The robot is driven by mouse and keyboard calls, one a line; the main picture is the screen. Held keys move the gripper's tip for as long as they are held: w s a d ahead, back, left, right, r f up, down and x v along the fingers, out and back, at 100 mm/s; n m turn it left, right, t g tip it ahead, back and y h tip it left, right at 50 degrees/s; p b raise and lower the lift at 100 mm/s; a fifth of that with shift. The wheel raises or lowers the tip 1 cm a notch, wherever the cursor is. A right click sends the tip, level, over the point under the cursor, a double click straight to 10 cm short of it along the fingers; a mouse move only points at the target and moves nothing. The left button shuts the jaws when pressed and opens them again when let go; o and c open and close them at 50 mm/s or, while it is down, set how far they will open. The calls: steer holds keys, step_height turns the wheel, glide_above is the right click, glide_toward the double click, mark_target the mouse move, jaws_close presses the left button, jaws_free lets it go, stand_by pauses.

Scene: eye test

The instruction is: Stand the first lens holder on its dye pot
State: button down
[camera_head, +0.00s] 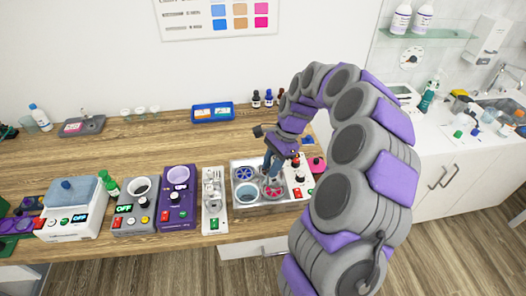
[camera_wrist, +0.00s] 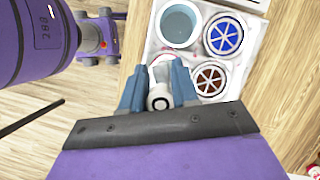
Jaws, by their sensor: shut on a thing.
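My gripper (camera_head: 270,170) reaches down over the dye bath unit, its blue fingers pointing down. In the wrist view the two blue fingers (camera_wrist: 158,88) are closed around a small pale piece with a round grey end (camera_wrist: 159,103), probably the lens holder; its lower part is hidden. The unit has several round pots: an open one with blue-grey liquid (camera_wrist: 179,24), one with a blue spoked top (camera_wrist: 223,35), and one with a dark red spoked top (camera_wrist: 209,79). The held piece overlaps the unit's remaining corner. I cannot tell whether it touches a pot.
A white rack (camera_head: 213,212) with clear parts stands just left of the unit. A purple device (camera_head: 178,200) and a grey device (camera_head: 134,208) are further left. A blue tray (camera_head: 212,113) and dark bottles (camera_head: 268,98) stand behind. Wooden counter between is clear.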

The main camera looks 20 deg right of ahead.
mark_target(271, 181)
steer(key=shift+w, duration=0.4)
steer(key=shift+s+f, duration=0.1)
steer(key=shift+s, duration=0.1)
steer(key=shift+d+f+b, duration=0.15)
steer(key=shift+f+b, duration=0.1)
steer(key=shift+b, duration=0.15)
step_height(271, 181, down, 2)
steer(key=shift+f+b, duration=0.1)
steer(key=shift+b, duration=0.65)
steer(key=shift+f, duration=0.9)
steer(key=shift+p, duration=0.4)
steer(key=shift+f, duration=0.25)
